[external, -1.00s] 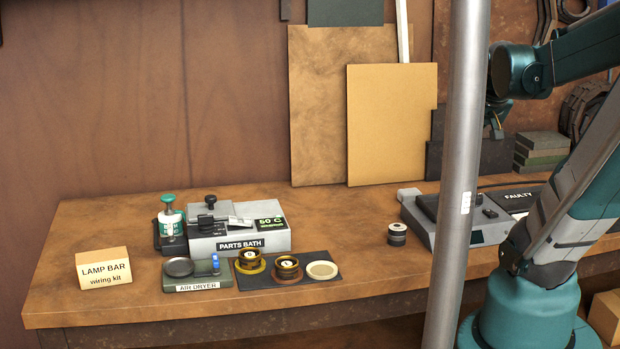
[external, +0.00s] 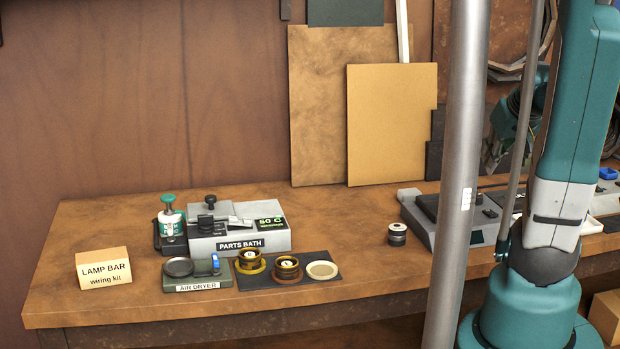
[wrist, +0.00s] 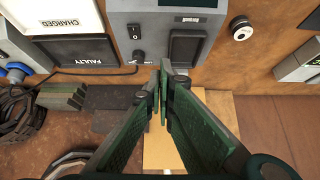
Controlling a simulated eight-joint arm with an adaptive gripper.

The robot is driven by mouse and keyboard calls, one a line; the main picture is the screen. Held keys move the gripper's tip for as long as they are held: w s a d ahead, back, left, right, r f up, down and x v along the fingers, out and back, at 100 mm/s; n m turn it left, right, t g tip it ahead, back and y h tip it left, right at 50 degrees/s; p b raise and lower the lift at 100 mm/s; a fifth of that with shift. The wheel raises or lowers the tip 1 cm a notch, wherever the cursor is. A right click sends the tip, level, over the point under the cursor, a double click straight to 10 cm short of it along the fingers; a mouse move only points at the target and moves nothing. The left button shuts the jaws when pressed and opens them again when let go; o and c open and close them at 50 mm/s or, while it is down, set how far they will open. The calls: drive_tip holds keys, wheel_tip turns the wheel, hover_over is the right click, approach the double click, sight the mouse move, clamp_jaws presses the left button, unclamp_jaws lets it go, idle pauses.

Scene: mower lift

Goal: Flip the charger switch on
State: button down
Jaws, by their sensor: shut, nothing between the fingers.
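The charger is a grey box with a dark recessed bay; it stands on the bench in the external view (external: 477,237), partly hidden by the pole and my arm. In the wrist view the charger (wrist: 160,18) fills the top middle. Its black rocker switch (wrist: 134,31) has white marks on it; I cannot tell which side is pressed. A small black knob (wrist: 138,57) sits below the switch. In the external view my gripper is mostly hidden.
A FAULTY tray (wrist: 75,50) and a CHARGED tray (wrist: 68,16) lie left of the charger. A cable runs from the charger. A small round canister (external: 397,234) stands beside it. A metal pole (external: 462,150) rises in front of the bench. Bare bench lies left of the canister.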

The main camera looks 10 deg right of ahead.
drive_tip(key=d+f, duration=0.2)
drive_tip(key=d, duration=0.4)
drive_tip(key=shift+d, duration=0.4)
drive_tip(key=shift+s+f, duration=0.1)
drive_tip(key=shift+f, duration=0.1)
drive_tip(key=shift+b+x, duration=1.1)
drive_tip(key=shift+x, duration=3.85)
drive_tip(key=shift+d+f+b, duration=0.1)
drive_tip(key=shift+f+b, duration=0.45)
drive_tip(key=shift+f, duration=1.25)
drive_tip(key=shift+s+f, duration=0.1)
drive_tip(key=shift+f, duration=0.05)
